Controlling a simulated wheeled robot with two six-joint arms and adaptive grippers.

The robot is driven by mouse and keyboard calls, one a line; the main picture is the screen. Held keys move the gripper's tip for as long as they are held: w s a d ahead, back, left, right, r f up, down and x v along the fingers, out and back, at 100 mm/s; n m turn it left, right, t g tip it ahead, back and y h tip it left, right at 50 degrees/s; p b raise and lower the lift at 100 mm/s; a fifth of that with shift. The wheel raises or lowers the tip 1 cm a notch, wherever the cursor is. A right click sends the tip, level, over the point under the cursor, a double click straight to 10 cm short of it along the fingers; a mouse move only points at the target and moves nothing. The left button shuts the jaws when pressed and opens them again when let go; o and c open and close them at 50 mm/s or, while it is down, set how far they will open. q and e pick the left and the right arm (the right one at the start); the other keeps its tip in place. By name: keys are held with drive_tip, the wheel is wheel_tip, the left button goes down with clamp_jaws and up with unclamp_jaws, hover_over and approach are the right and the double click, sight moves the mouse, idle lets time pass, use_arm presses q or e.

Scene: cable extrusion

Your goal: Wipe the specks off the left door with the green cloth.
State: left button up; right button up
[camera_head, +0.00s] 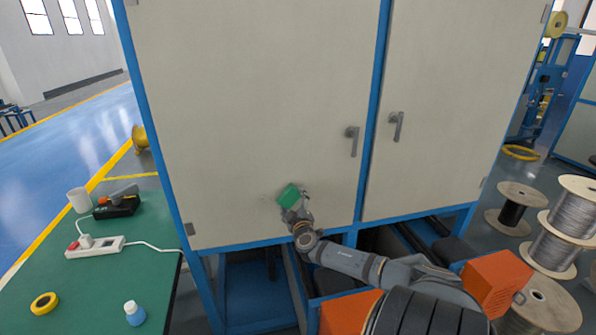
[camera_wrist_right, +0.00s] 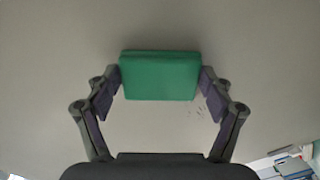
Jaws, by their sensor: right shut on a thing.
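The left door (camera_head: 255,95) is a large pale panel in a blue frame, with a grey handle (camera_head: 352,140) at its right side. My right gripper (camera_head: 291,207) is at the lower middle of this door. It is shut on the green cloth (camera_head: 288,196), a folded block held between both fingertips in the right wrist view (camera_wrist_right: 160,76). The cloth is at or very near the door surface; contact is not clear. A few small dark specks (camera_wrist_right: 196,111) show on the door just below and right of the cloth in the wrist view. My left gripper is not in view.
A green table (camera_head: 100,275) at the left holds a power strip (camera_head: 95,247), a blue bottle (camera_head: 134,313), yellow tape (camera_head: 44,303) and a white cup (camera_head: 79,199). The right door (camera_head: 450,90) is shut. Wire spools (camera_head: 552,245) stand at the right.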

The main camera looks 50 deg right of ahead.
sight(280, 202)
drive_tip(key=shift+w+a, duration=0.65)
drive_tip(key=shift+a, duration=0.2)
drive_tip(key=shift+w+a+f+b, duration=0.1)
drive_tip(key=shift+w+a+b, duration=0.6)
drive_tip(key=shift+w+a, duration=0.45)
drive_tip(key=shift+a, duration=0.15)
drive_tip(key=shift+w+a+b, duration=0.55)
drive_tip(key=shift+w+a, duration=0.25)
drive_tip(key=shift+a, duration=0.15)
drive_tip(key=shift+w+a, duration=0.4)
drive_tip(key=shift+a, duration=0.1)
drive_tip(key=shift+w+a+b, duration=0.65)
drive_tip(key=shift+w+a, duration=0.1)
drive_tip(key=shift+a, duration=0.1)
drive_tip(key=shift+w+a, duration=0.4)
drive_tip(key=shift+a, duration=0.1)
